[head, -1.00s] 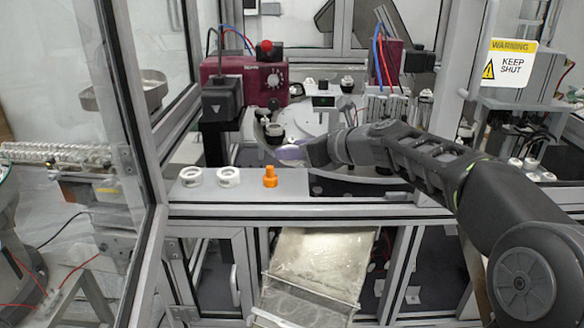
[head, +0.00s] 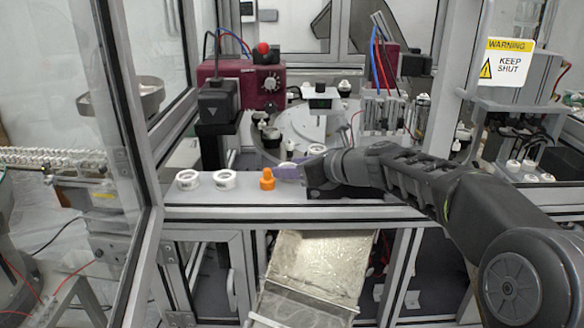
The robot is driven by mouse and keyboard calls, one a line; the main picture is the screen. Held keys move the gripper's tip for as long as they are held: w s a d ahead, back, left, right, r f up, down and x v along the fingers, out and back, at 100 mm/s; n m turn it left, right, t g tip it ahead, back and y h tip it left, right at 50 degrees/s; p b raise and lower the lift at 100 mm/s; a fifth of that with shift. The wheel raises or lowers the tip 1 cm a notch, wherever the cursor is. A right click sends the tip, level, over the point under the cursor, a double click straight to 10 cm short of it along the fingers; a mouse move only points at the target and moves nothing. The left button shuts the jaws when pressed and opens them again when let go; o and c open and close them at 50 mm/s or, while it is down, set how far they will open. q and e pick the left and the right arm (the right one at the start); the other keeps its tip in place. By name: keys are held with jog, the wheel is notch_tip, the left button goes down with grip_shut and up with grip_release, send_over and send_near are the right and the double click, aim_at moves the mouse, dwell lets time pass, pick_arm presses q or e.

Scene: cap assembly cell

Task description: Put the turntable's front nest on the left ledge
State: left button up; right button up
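The round grey turntable (head: 305,122) stands behind the ledge, with small dark and white nests around its rim; one nest (head: 270,137) shows at its front left. The grey left ledge (head: 205,195) carries two white ring-shaped parts and an orange part. My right gripper (head: 287,171) reaches in from the right and points left, low over the ledge, just right of the orange part. Pale purple and white show at its fingertips. I cannot tell whether this is finger or a held nest. My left gripper is not in view.
The white rings (head: 188,180) (head: 224,180) and the orange part (head: 267,179) stand in a row on the ledge. A maroon unit (head: 243,86) stands behind on the left. A frame post and glass door (head: 145,150) bound the left side. A clear chute (head: 310,270) hangs below.

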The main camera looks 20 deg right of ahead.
jog(key=shift+o, duration=0.3)
jog(key=shift+r, duration=0.1)
jog(key=shift+r, duration=0.2)
jog(key=shift+s+d+r+p, duration=0.15)
jog(key=shift+s+p, duration=0.1)
jog(key=shift+p, duration=0.05)
jog(key=p+v, duration=0.4)
jog(key=v, duration=0.7)
jog(key=shift+s, duration=0.2)
